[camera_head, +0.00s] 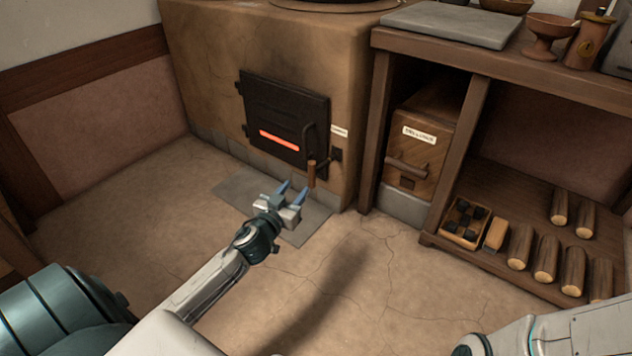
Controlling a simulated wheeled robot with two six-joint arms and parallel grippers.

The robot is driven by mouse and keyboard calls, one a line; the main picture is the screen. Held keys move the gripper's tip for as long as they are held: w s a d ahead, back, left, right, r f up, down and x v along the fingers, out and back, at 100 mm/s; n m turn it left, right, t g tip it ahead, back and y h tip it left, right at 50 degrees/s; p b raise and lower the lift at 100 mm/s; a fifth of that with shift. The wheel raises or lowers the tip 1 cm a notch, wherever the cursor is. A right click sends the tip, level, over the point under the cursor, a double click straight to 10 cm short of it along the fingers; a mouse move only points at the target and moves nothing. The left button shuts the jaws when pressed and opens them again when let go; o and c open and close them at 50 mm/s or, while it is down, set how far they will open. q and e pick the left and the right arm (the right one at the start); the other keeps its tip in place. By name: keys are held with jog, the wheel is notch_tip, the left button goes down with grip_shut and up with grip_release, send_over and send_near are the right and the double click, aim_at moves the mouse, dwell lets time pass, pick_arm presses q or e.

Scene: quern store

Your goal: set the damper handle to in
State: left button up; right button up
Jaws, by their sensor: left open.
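The clay stove has a black iron door (285,115) with a glowing orange slot. Right of the door, a dark rod runs from a small black plate (337,154) to a wooden grip, which I take as the damper handle (311,175). It sticks out from the stove front. A small white label (339,131) sits above the plate; its writing is too small to read. My left gripper (294,191) is open and empty, its fingertips just below and left of the wooden grip. I cannot tell whether they touch. My right arm shows at lower right; its gripper is out of view.
A grey slab (250,193) lies on the floor before the stove. To the right stands a wooden bench (545,70) with a labelled drawer box (420,145), a divided crate (463,218) and several logs (546,257). The cracked floor between is clear.

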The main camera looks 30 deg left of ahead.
aim_at(310, 170)
pick_arm(q)
jog(key=w, duration=0.7)
jog(key=w+a, duration=0.1)
jog(key=w, duration=0.2)
jog(key=shift+w+a+b, duration=0.1)
jog(key=shift+w+b, duration=0.2)
jog(key=shift+w, duration=0.05)
jog(key=shift+r, duration=0.1)
grip_shut()
